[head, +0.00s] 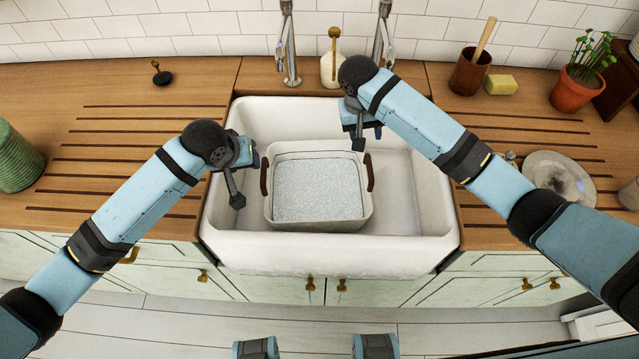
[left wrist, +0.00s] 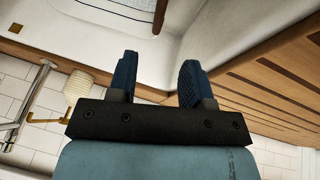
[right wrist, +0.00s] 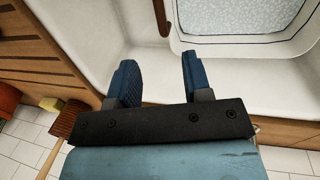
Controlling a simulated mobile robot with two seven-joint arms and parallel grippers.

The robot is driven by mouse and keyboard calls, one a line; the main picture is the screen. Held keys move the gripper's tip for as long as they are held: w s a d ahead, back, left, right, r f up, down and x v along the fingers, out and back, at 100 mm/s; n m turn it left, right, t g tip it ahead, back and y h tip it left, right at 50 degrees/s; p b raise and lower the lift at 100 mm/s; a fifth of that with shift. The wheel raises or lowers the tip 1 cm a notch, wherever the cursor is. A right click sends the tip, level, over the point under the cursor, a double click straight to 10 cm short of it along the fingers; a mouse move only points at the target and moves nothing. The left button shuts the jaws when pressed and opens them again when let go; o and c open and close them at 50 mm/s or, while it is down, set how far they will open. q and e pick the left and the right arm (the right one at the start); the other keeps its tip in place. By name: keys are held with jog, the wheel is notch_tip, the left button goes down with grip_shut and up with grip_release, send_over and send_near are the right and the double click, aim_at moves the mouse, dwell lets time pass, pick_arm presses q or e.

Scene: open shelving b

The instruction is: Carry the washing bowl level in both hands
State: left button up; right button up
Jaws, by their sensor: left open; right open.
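The washing bowl (head: 318,226) is a pale, squarish tub with speckled whitish contents. It sits level in the white sink (head: 418,235). It has a brown left handle (head: 264,177) and a brown right handle (head: 369,172). My left gripper (head: 255,158) is open and empty, just up and left of the left handle. Its spread fingers (left wrist: 157,75) show with the handle beyond them. My right gripper (head: 364,131) is open and empty, above the bowl's back right corner. Its fingers (right wrist: 157,75) are apart, clear of the right handle. My arms hide part of the sink rim.
Two taps (head: 289,45) and a soap bottle (head: 331,68) stand behind the sink. A brown pot (head: 469,72), yellow sponge (head: 501,85), potted plant (head: 572,92) and plate (head: 556,172) are on the right counter. A green ribbed container (head: 15,158) stands far left.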

aim_at(263, 171)
pick_arm(q)
jog(key=shift+s, duration=0.15)
pick_arm(e)
jog(key=shift+s, duration=0.15)
pick_arm(q)
jog(key=x, duration=1.3)
jog(key=shift+w+d+f, duration=0.15)
jog(key=shift+w+f, duration=0.1)
jog(key=shift+f, duration=0.05)
pick_arm(e)
jog(key=d+f, duration=0.1)
jog(key=f, duration=0.8)
jog(key=d+f, duration=0.1)
jog(key=f, duration=0.3)
jog(key=shift+d+f, duration=0.25)
jog(key=shift+d, duration=0.1)
pick_arm(q)
grip_shut()
pick_arm(e)
grip_shut()
pick_arm(q)
jog(key=shift+w+r, duration=0.15)
jog(key=shift+r, duration=0.05)
pick_arm(e)
jog(key=shift+r, duration=0.2)
